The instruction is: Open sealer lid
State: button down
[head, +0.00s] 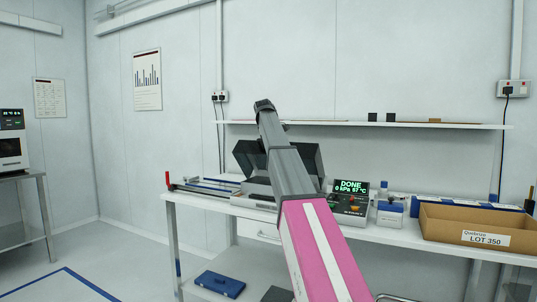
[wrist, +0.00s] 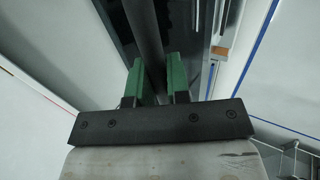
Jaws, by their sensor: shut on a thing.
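The sealer (head: 258,187) stands on the white bench, partly hidden behind my arm. Its dark lid (head: 249,158) shows on both sides of the arm and stands raised and tilted above the body. A control box (head: 350,200) at its right shows "DONE", "0 kPa" and "97 °C" in green. In the wrist view, my gripper (wrist: 156,64) has its green fingers shut on a dark round bar, the lid handle (wrist: 147,30). A dark glossy surface (wrist: 119,28) lies beside the bar. In the head view my gripper is hidden behind the arm.
A cardboard box (head: 448,225) marked "LOT 350" and a small blue-and-white container (head: 390,214) stand right on the bench (head: 385,236). Rails with a red handle (head: 168,180) lie left. A shelf (head: 335,123) runs above. A blue case (head: 219,284) sits below.

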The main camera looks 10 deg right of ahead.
jog(key=w+d+r, duration=0.4)
jog(key=w+d, duration=0.3)
jog(key=w, duration=0.2)
jog(key=w+d+r+g, duration=0.1)
jog(key=w+d+r, duration=0.4)
jog(key=w, duration=0.5)
jog(key=shift+w+d+r+y, duration=0.25)
jog(key=shift+d+y, duration=0.15)
jog(key=shift+d, duration=0.7)
jog(key=c, duration=1.1)
grip_release()
jog(key=v, duration=1.1)
